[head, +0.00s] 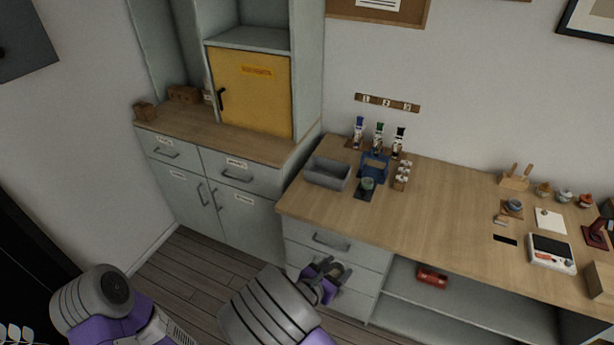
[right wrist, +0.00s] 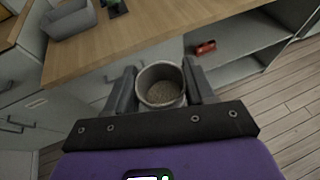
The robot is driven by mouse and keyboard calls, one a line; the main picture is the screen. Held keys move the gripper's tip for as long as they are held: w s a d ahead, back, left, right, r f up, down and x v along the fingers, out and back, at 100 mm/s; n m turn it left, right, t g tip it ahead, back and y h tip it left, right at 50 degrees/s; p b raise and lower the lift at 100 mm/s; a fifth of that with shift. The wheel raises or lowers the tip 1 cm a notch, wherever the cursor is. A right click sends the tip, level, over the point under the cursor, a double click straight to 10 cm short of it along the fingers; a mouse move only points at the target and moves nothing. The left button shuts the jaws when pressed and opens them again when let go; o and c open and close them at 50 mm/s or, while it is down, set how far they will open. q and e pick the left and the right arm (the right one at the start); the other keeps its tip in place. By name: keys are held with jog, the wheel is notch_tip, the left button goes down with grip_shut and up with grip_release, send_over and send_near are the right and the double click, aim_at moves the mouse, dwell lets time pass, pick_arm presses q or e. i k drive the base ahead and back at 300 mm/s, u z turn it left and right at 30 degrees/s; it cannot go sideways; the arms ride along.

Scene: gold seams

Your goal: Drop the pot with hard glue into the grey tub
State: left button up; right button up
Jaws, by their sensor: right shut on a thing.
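My right gripper (head: 328,280) is in front of the counter's drawers, below the top's front edge. In the right wrist view its fingers (right wrist: 163,90) are shut on a small round grey pot (right wrist: 161,101). The pot is open at the top, with brownish, grainy-looking contents inside. The grey tub (head: 324,180) stands on the left end of the counter and looks empty. It also shows in the right wrist view (right wrist: 70,26), at the upper left, apart from the pot. My left gripper is out of view; only part of the left arm shows.
Right of the tub are a dark mat (head: 363,194) with a small greenish cup (head: 367,183), a blue holder (head: 375,166) and several bottles. The wooden counter (head: 430,200) is clear in the middle. A red object (head: 432,278) lies on the shelf below.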

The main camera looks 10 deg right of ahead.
aim_at(324, 182)
jog(key=u, duration=0.7)
jog(key=i, duration=1.05)
jog(key=z, duration=0.4)
jog(key=i, duration=1)
jog(key=z, duration=1.05)
